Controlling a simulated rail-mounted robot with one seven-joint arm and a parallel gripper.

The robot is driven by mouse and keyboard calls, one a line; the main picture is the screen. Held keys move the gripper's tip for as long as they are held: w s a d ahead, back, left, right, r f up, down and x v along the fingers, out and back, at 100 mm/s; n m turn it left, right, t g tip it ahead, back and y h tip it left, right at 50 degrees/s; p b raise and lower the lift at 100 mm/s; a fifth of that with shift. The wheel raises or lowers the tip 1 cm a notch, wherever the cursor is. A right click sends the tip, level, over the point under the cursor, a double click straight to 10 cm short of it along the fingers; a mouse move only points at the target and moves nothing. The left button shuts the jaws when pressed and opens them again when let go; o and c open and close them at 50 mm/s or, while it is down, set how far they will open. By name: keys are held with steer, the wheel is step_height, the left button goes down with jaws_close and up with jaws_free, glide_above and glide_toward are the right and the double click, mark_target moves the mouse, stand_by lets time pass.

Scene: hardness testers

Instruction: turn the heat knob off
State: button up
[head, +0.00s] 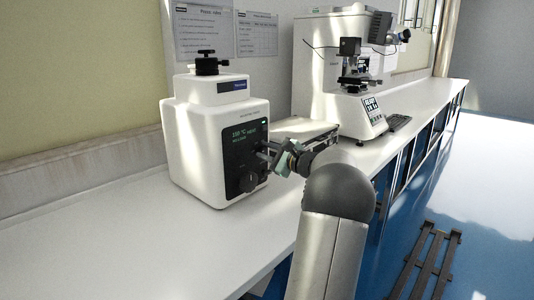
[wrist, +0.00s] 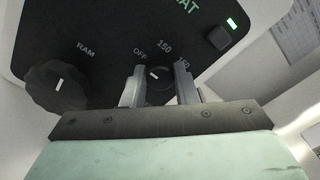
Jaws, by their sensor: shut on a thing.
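The heat knob (wrist: 160,87) is small, round and black with a white pointer mark, on the dark panel of a white machine (head: 195,150). In the wrist view it lies between the two fingers of my gripper (wrist: 159,74), which is shut on it. Its pointer mark tilts up and slightly left, towards the OFF label (wrist: 140,53); exactly where it points is hard to tell. In the head view my gripper (head: 270,154) is at the right side of the panel (head: 238,160) and largely hides the heat knob.
A larger RAM knob (wrist: 62,88) is left of my gripper. A green-lit switch (wrist: 218,38) is at the upper right. A second tester (head: 318,80) and a keyboard (head: 399,123) stand farther along the white bench (head: 110,235). The bench left of the machine is clear.

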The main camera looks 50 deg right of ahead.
steer(key=o, duration=1)
steer(key=shift+s, duration=0.1)
steer(key=s, duration=1.1)
steer(key=s+a+p, duration=0.1)
steer(key=s, duration=0.5)
steer(key=shift+s, duration=0.15)
steer(key=shift+a, duration=0.1)
